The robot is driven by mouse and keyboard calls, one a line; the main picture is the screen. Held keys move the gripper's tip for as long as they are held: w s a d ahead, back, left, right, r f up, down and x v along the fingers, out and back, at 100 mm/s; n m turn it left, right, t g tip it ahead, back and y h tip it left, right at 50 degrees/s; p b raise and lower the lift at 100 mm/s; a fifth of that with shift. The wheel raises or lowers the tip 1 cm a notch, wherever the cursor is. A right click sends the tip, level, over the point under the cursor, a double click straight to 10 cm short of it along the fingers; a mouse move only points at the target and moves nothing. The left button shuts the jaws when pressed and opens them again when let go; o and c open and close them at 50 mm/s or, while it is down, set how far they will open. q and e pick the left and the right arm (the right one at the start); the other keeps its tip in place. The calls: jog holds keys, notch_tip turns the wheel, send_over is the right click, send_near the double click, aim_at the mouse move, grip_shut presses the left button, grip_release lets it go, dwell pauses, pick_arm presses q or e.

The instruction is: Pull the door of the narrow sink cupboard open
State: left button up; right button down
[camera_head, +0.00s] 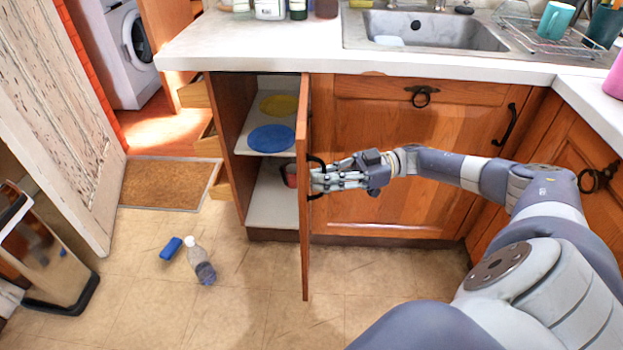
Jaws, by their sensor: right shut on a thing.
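The narrow sink cupboard door (304,235) stands swung well out from the cupboard, so I see it nearly edge-on. Its black handle (316,160) is on the door's right-facing side. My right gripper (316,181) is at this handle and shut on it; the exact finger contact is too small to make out. Inside the open cupboard are white shelves (246,143) with a blue plate (271,138), a yellow plate (279,105) above it and a red item (290,175) partly hidden by the door. My left gripper is not in view.
A bottle (201,262) and a blue object (171,248) lie or stand on the tiled floor left of the door. The counter (250,50) with the sink (435,33) runs above. Open drawers (215,145) stick out left of the cupboard, near a doormat (165,186).

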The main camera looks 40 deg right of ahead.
jog(key=shift+d+r, duration=0.15)
jog(key=shift+d, duration=0.05)
jog(key=c, duration=2)
grip_release()
jog(key=v, duration=1.2)
